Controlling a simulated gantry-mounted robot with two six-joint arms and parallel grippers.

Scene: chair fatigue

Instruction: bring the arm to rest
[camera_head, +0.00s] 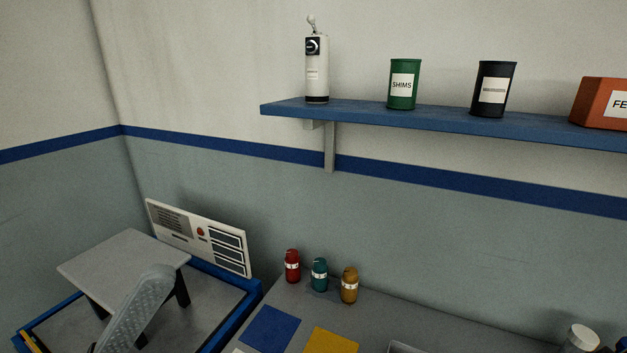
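Neither of my grippers shows in the head view, and no arm of mine can be made out for sure. A chair-like piece with a flat light grey top (122,262) and dark legs stands at the lower left. A curved grey textured part (138,308) rises in front of it and is cut off by the bottom edge. I cannot tell whether the two are joined.
The chair-like piece stands on a blue-edged platform (252,294) before a control panel (172,236). Red (292,266), teal (319,274) and amber (349,285) bottles stand on a grey bench (440,330), behind blue (269,329) and yellow (331,341) squares. A loaded blue shelf (440,119) juts out above.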

